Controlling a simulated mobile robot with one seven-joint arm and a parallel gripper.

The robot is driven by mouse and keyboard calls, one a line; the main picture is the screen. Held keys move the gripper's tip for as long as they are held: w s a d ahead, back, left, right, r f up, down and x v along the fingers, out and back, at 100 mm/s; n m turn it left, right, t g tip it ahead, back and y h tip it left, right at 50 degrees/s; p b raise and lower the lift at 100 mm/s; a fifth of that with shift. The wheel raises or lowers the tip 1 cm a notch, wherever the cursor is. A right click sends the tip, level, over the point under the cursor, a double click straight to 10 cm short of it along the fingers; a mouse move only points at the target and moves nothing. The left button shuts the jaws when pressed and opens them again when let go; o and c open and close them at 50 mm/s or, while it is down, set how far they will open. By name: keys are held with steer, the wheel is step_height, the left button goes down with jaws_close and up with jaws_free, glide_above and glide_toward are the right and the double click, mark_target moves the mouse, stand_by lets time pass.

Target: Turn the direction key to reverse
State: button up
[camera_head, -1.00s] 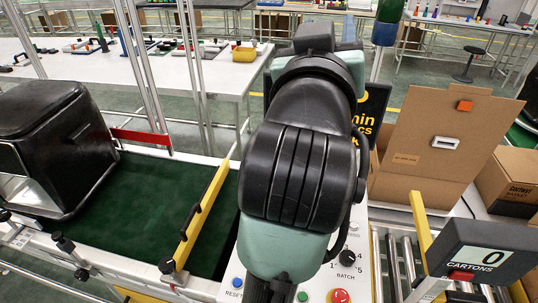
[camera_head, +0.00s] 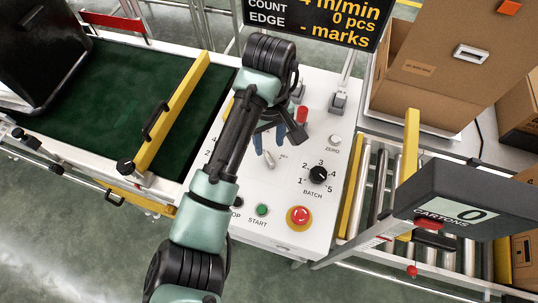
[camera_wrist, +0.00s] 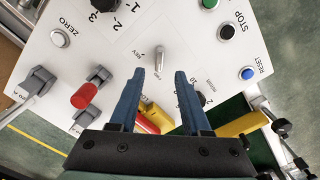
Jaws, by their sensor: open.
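The direction key (camera_wrist: 159,58) is a small silver lever on the white control panel, with small lettering beside it that seems to read REV. In the head view the key (camera_head: 268,160) shows just in front of my fingers. I cannot tell which setting it points to. My gripper (camera_wrist: 160,73) is open, with its blue fingertips on either side of the key's line in the wrist view. The gap is empty of any held thing, and I cannot tell whether a finger touches the key. In the head view my gripper (camera_head: 278,145) hangs over the panel, partly hidden by my wrist.
The panel also carries the BATCH dial (camera_head: 318,175), a red emergency stop (camera_head: 298,216), a green START button (camera_head: 262,210) and a ZERO button (camera_head: 335,139). A red-capped control (camera_wrist: 84,95) stands near my fingers. A green belt (camera_head: 95,100) lies left, rollers (camera_head: 380,200) right.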

mark_target(269, 157)
step_height(269, 157, down, 6)
steer(key=shift+f, duration=0.1)
stand_by(0.4)
jaws_close()
